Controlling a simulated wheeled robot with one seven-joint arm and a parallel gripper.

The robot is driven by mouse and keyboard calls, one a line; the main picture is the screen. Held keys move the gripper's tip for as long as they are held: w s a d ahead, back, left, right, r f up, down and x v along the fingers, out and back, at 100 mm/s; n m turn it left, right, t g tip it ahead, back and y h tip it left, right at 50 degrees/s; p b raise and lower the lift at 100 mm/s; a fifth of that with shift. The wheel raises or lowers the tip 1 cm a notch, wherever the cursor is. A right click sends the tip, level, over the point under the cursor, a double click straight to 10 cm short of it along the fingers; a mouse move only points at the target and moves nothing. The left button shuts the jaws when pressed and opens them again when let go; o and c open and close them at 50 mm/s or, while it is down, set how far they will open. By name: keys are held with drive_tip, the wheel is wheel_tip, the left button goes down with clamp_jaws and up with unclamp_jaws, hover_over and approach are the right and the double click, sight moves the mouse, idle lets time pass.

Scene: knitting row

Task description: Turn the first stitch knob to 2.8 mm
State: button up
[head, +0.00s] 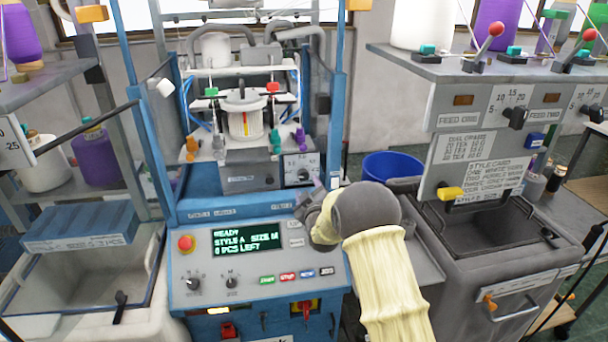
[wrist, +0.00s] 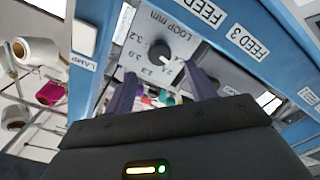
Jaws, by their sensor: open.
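The stitch knob (wrist: 159,51) is dark and round, on a pale plate marked LOOP mm in the wrist view. Numbers such as 3.2 and 3.0 ring it; a small white mark sits on its lower right side, but the exact value is hard to read. In the head view the same knob (head: 303,175) shows on the small panel of the knitting machine. My gripper (wrist: 162,82) is open and empty, its two fingers pointing toward the plate with the knob between and beyond their tips. In the head view my arm mostly hides the gripper.
A blue frame edge with FEED labels (wrist: 240,40) runs beside the plate. Below the panel is a console with a green display (head: 246,237), a red stop button (head: 185,243) and two more knobs. A blue bucket (head: 392,166) stands to the right.

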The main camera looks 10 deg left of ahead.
sight(304, 177)
drive_tip(key=shift+p+x, duration=1.15)
drive_tip(key=shift+x, duration=2.35)
drive_tip(key=shift+c, duration=0.2)
drive_tip(key=shift+f, duration=0.1)
drive_tip(key=c, duration=0.9)
